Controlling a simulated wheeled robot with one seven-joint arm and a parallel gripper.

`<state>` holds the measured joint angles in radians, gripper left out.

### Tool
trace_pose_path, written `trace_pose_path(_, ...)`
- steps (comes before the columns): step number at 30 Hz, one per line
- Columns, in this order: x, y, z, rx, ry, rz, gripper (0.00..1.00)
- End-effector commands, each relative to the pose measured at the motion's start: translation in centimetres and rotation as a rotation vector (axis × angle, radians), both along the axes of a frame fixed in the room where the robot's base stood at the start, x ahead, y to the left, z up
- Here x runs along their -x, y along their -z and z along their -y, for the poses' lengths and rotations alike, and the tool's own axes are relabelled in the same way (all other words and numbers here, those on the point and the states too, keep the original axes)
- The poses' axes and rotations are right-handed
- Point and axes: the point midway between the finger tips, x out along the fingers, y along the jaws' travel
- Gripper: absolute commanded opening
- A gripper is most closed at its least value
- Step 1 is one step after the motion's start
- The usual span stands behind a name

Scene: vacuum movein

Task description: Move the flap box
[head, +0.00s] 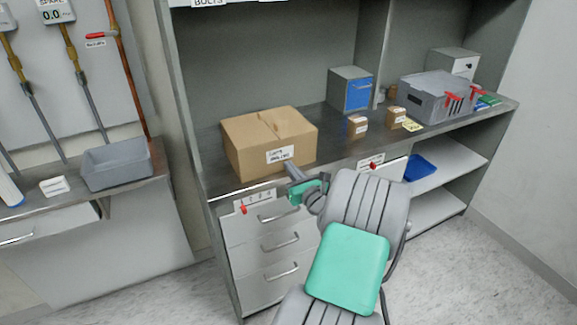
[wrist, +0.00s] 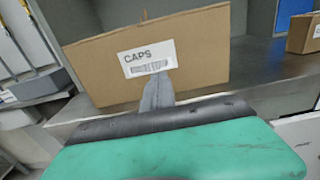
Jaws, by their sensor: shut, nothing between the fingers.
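The flap box is a brown cardboard box (head: 250,146) with a white label on its front, standing at the left end of the grey workbench. Its top flaps look closed in the head view. In the wrist view the box (wrist: 105,75) fills the upper middle, with its label reading "CAPS". My gripper (head: 288,168) is shut and empty in front of the box's lower right front. In the wrist view its fingers (wrist: 157,85) overlap the area just below the label. I cannot tell whether the fingertips touch the box.
On the bench (head: 340,143) to the right stand a blue-fronted cabinet (head: 351,90), small cartons (head: 357,125) and a grey crate (head: 436,97) with red-handled items. Drawers (head: 275,240) lie below the box. A grey bin (head: 116,165) stands on the left counter. Bare bench lies just right of the box.

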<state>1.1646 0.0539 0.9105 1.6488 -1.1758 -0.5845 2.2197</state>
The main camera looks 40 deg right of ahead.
Motion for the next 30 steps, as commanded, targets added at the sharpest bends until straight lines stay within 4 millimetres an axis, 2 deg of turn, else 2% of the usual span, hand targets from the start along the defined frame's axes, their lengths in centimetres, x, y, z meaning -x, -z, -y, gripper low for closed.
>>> trace_pose_path(4, -1.4, 0.0, 0.4, 0.001, 0.000, 0.000, 0.00)
trace_pose_path(17, -2.1, -0.1, 0.6, -0.001, -0.001, -0.002, 0.00)
trace_pose_path(25, -6.9, -0.2, 1.9, 0.000, -0.004, -0.002, 0.00)
trace_pose_path(30, -8.3, -0.1, 2.4, 0.002, -0.001, -0.002, 0.00)
